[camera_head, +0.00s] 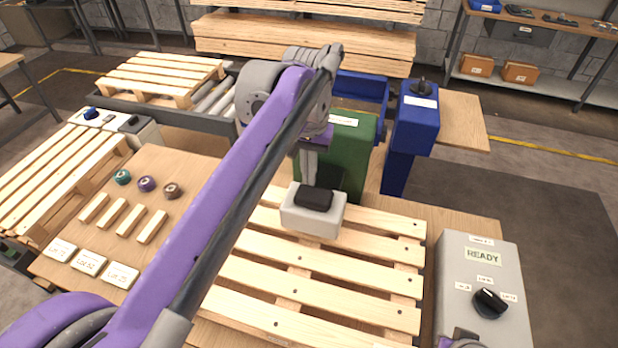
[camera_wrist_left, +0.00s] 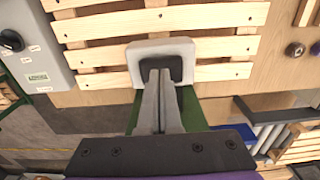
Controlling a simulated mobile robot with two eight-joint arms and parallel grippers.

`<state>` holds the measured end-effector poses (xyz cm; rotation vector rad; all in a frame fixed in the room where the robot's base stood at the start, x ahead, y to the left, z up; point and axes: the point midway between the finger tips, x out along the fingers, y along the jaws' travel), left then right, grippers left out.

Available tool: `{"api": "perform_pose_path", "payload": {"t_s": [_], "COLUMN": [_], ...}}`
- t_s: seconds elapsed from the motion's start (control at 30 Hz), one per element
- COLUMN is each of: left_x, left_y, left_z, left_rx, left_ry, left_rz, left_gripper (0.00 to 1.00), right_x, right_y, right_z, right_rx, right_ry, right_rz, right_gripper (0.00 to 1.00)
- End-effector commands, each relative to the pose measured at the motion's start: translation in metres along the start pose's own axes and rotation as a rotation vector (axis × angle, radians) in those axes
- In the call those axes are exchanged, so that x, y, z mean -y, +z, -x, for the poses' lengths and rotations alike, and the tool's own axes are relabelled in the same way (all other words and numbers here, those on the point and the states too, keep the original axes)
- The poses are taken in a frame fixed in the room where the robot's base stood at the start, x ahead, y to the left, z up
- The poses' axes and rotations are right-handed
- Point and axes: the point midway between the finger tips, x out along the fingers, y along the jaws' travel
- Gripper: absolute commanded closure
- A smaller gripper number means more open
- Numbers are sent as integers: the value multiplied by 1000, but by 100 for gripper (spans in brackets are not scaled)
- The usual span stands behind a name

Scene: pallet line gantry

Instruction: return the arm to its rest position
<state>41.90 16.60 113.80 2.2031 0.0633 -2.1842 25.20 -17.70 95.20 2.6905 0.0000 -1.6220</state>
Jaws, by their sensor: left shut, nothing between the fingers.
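My left arm, purple and grey, reaches across the head view from the lower left. My left gripper (camera_head: 309,182) points down just above a small white box with a black top (camera_head: 311,218), which sits on the slatted wooden pallet. The fingers are shut with nothing between them. In the left wrist view my left gripper (camera_wrist_left: 161,75) shows its two fingers together, their tips overlapping the black top of the white box (camera_wrist_left: 137,62). I cannot tell whether the tips touch it. My right gripper is not in view; a small purple and grey part shows at the lower right edge.
A green box (camera_head: 352,155) and a blue post-mounted box (camera_head: 416,125) stand just behind the gripper. A grey control box (camera_head: 455,275) with a READY label and black knob stands at the right. Wooden blocks (camera_head: 131,218), rings (camera_head: 147,183) and label plates (camera_head: 89,262) lie left of my arm.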

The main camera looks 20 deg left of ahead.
Motion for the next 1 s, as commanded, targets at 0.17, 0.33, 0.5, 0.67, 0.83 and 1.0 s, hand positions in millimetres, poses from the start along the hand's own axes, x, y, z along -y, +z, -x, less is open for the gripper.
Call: {"api": "perform_pose_path", "payload": {"t_s": [0.17,0.33,0.5,0.67,0.83,1.0], "left_x": [0,0,1,6,12,17], "left_y": [0,0,9,44,98,142], "left_z": [0,0,-8,-41,-99,-152], "left_rx": [0,0,-27,-131,-282,-404], "left_ry": [0,0,2,9,15,16], "left_rz": [0,0,-2,-15,-32,-46], "left_gripper": [100,100,100,100,100,100], "right_x": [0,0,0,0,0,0], "right_y": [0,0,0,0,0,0], "right_z": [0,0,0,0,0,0], "right_rx": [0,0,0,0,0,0], "right_ry": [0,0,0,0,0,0], "right_rz": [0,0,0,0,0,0], "right_gripper": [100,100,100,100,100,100]}}
